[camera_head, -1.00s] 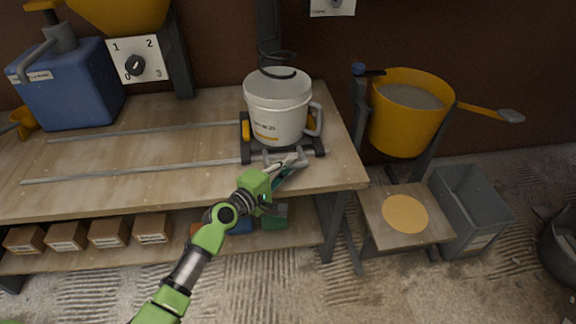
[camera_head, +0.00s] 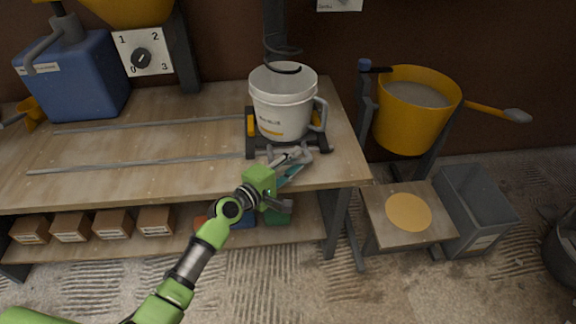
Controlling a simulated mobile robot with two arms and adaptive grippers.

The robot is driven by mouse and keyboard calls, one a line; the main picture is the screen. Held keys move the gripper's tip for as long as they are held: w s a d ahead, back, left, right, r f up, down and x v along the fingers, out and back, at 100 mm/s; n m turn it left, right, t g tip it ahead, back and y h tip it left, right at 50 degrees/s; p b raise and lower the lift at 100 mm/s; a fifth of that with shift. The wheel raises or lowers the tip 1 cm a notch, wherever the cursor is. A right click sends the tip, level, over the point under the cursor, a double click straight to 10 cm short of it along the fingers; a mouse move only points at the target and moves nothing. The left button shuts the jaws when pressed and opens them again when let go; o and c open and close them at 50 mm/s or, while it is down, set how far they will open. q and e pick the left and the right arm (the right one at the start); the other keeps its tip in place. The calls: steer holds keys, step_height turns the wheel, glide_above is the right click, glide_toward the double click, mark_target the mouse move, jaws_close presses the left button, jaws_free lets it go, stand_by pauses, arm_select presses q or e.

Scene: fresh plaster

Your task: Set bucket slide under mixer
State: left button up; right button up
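The bucket slide (camera_head: 250,146) is a dark sled with yellow parts at the right end of two metal rails on the workbench. A white bucket (camera_head: 280,115) with a grey handle stands upright on it. The mixer (camera_head: 275,22) is a dark column with a coiled whisk (camera_head: 283,66) directly above the bucket's mouth; whether the whisk's tip dips inside is unclear. My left gripper (camera_head: 290,158) is at the grey handle on the slide's front edge. Its fingers overlap the handle, so I cannot tell whether they are closed on it. My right gripper is out of view.
A blue container (camera_head: 75,85) and a dial panel (camera_head: 144,52) are at the bench's back left. Right of the bench are a yellow tub (camera_head: 410,125), a low wooden stand (camera_head: 378,225) and a grey bin (camera_head: 478,210). Small boxes (camera_head: 70,228) sit on the lower shelf.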

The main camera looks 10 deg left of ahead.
arm_select(q)
steer(key=v, duration=1.1)
steer(key=shift+s, duration=0.4)
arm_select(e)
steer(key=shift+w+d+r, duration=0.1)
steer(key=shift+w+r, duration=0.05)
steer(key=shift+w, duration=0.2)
arm_select(q)
steer(key=shift+a, duration=0.1)
